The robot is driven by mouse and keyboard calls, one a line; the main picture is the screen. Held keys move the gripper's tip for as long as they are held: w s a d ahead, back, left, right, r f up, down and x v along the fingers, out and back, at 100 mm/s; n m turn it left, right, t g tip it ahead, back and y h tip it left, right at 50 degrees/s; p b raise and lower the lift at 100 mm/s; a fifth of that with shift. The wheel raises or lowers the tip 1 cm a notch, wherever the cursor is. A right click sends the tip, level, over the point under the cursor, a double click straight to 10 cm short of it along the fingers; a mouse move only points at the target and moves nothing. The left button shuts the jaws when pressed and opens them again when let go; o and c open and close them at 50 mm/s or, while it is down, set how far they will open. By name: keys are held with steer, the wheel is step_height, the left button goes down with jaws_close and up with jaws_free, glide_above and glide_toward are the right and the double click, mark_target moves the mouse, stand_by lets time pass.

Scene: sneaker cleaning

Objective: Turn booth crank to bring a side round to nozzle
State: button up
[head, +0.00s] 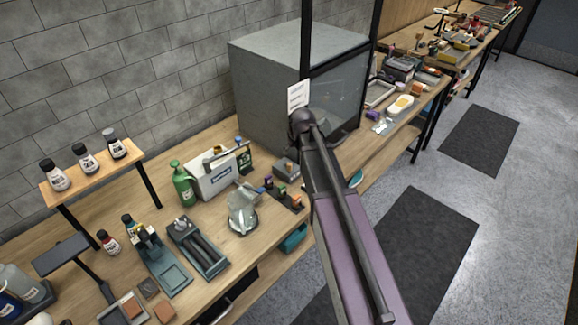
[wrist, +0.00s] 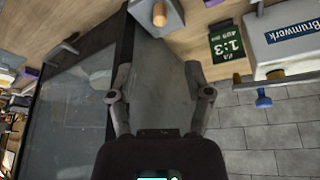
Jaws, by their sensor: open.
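The booth is a large grey box (head: 265,95) with a dark glass front, on the bench against the wall. In the wrist view its grey side (wrist: 160,75) lies beyond my fingers and its glass (wrist: 65,115) is to the left. A small grey block with a wooden knob (wrist: 160,14), possibly the crank, is at the top of the wrist view. It also shows beside the booth in the head view (head: 287,168). My gripper (wrist: 158,80) is open and empty, apart from the knob. In the head view my arm hides it. I cannot make out the nozzle or booth contents.
A green spray bottle (head: 183,184), a glass jug (head: 242,212) and a bottle shelf (head: 92,177) stand left. Beyond the booth the bench is crowded.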

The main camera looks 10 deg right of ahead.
mark_target(290, 164)
steer(key=shift+f, duration=0.15)
steer(key=b+x, duration=1.2)
steer(key=x, duration=0.1)
steer(key=shift+f+b, duration=0.25)
steer(key=shift+b, duration=0.1)
stand_by(0.4)
steer(key=shift+a, duration=0.1)
jaws_close()
